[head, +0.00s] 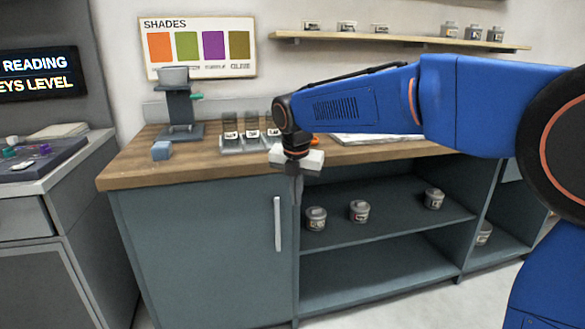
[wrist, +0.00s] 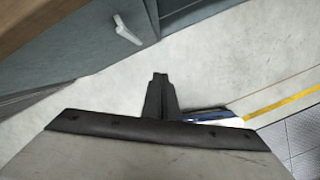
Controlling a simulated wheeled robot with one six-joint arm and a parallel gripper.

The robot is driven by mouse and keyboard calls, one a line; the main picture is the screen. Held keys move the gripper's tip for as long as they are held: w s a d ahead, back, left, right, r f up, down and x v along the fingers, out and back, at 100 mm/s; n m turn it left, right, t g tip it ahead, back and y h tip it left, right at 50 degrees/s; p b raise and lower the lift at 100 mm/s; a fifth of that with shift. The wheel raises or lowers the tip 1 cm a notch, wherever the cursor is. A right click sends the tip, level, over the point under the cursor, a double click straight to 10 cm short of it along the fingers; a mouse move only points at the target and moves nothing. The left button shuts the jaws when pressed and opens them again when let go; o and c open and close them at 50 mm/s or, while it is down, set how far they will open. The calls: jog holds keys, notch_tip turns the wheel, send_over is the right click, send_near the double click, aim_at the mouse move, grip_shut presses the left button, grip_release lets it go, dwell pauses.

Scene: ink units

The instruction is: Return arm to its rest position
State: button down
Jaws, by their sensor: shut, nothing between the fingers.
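My blue arm reaches in from the right in the head view, stretched level in front of the wooden counter (head: 140,170). My gripper (head: 297,195) hangs from its end, pointing down in front of the cabinet, near the edge between the shut door and the open shelves. In the wrist view the fingers of my gripper (wrist: 160,82) are together with nothing between them. Below them is pale floor (wrist: 215,65).
The cabinet door has an upright handle (head: 277,223), close to the left of my gripper. Small jars stand on the open shelf, one jar (head: 316,218) near my gripper. A rack (head: 240,146) and a grey stand (head: 180,115) are on the counter. Floor in front is clear.

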jog(key=s+d+m, duration=1.6)
jog(key=d+m, duration=0.1)
jog(key=d, duration=0.4)
jog(key=s+d+f+m+t, duration=0.1)
jog(key=s+d+f+m, duration=0.3)
jog(key=s+m, duration=0.3)
jog(key=s+d+f+m+t, duration=0.1)
jog(key=s+d+f+m, duration=0.3)
jog(key=s+m, duration=0.4)
jog(key=shift+s+d+f+m, duration=0.3)
jog(key=shift+s+f, duration=0.15)
jog(key=shift+s, duration=0.4)
